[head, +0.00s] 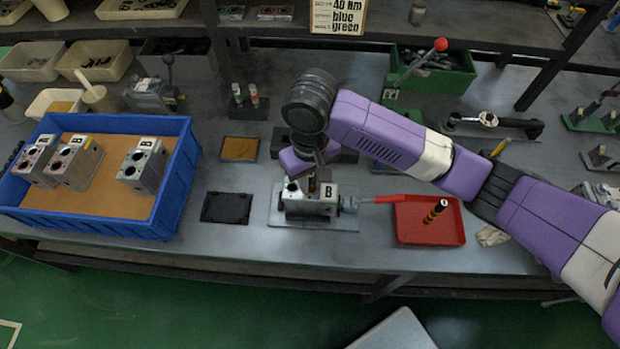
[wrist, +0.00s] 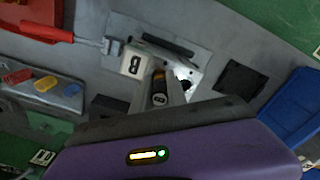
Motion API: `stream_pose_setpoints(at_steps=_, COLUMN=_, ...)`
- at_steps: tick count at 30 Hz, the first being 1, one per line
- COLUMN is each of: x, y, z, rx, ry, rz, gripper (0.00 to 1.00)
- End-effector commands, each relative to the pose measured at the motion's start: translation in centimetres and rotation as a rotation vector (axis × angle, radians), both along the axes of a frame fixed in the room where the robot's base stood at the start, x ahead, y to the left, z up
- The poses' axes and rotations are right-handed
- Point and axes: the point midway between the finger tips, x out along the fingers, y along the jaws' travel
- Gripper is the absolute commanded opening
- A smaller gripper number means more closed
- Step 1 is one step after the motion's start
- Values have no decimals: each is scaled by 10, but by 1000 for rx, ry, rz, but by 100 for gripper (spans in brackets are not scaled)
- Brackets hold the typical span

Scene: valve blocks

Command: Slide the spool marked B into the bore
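The grey valve block marked B (head: 318,207) sits on a flat plate (head: 280,220) at the middle of the bench; it also shows in the wrist view (wrist: 135,65). My gripper (head: 318,170) points down just above the block. Its fingers are shut on a dark spool with an orange band (wrist: 159,90). The spool's pale end mark is too small to read. The spool's lower end is at the block's top, but I cannot tell whether it is inside a bore. A dark round opening (wrist: 183,84) shows beside it.
A blue crate (head: 180,190) with several valve blocks stands at the left. A black pad (head: 227,207) lies left of the plate. A green bin (head: 435,75) stands behind.

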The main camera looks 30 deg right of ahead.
Motion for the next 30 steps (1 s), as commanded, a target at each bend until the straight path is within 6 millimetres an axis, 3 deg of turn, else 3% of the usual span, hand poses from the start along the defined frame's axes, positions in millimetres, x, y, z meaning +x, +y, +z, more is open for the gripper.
stream_pose_setpoints(at_steps=1, x=0, y=0, z=0, rx=0, ry=0, rz=0, gripper=29)
stream_pose_setpoints(at_steps=3, x=0, y=0, z=0, rx=0, ry=0, rz=0, gripper=43)
stream_pose_setpoints(at_steps=14, x=0, y=0, z=3, rx=0, ry=0, rz=1, gripper=43)
stream_pose_setpoints(at_steps=30, x=0, y=-1, z=75, rx=-2, ry=-1, rz=2, gripper=43)
